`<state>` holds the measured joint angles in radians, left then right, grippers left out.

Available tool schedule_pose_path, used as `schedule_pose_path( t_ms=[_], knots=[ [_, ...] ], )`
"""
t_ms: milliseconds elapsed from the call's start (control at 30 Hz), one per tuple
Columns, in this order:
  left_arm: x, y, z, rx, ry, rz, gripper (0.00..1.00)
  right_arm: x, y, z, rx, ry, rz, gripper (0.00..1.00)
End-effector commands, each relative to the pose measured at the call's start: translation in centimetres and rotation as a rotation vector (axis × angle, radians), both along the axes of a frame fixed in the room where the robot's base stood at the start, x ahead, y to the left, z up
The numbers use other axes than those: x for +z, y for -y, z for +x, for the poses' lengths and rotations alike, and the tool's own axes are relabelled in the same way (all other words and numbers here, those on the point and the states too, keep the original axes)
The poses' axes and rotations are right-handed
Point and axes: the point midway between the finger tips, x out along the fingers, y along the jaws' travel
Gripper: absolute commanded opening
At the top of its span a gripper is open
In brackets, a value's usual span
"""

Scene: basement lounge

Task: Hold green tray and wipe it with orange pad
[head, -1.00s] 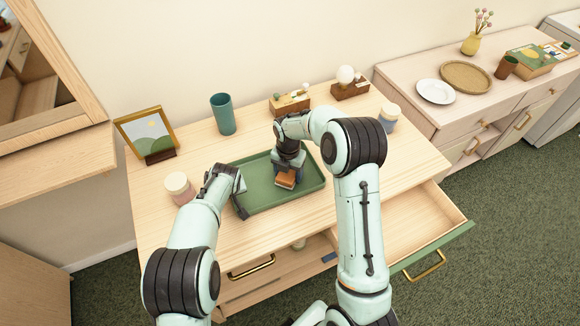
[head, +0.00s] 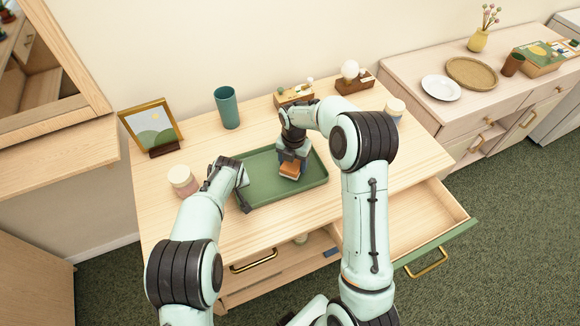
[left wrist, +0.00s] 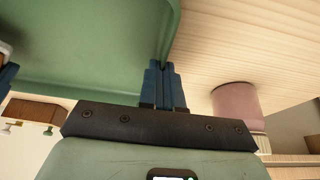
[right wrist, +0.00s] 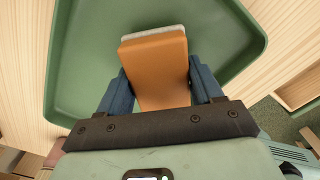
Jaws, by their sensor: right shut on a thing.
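The green tray (head: 262,196) lies on the wooden dresser top; it also shows in both wrist views. My left gripper (head: 241,187) is at its left edge, and in the left wrist view its blue fingers (left wrist: 163,80) are close together on the tray's rim. My right gripper (head: 291,168) is over the right part of the tray, pointing down. It is shut on the orange pad (head: 289,171). In the right wrist view the pad (right wrist: 157,70) sits between the blue fingers, with a pale grey layer at its far end. Whether the pad touches the tray is hard to tell.
A pink jar (head: 182,181) stands close to my left gripper. A teal cup (head: 227,108), a picture frame (head: 150,127) and small wooden boxes (head: 295,97) line the back. A white-lidded jar (head: 396,106) is behind my right arm. A drawer (head: 436,217) is open at right.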

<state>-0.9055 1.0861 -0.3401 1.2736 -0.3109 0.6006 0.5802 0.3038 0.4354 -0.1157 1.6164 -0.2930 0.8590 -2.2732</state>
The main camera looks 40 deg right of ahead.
Motion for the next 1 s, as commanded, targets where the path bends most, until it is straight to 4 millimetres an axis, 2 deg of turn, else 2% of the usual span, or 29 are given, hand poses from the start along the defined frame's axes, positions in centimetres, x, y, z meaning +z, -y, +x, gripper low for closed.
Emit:
schedule_pose_path(
  t_ms=[600, 1000],
  knots=[
    [0.0, 0.0, 0.0, 0.000, 0.000, 0.000, 0.00, 5.4, 0.0, 0.0, -0.001, -0.001, 0.000, 0.21],
    [0.0, 0.0, 0.0, 0.000, 0.000, 0.000, 0.00, 5.8, 0.0, 0.0, 0.000, -0.003, 0.001, 0.21]
  ],
)
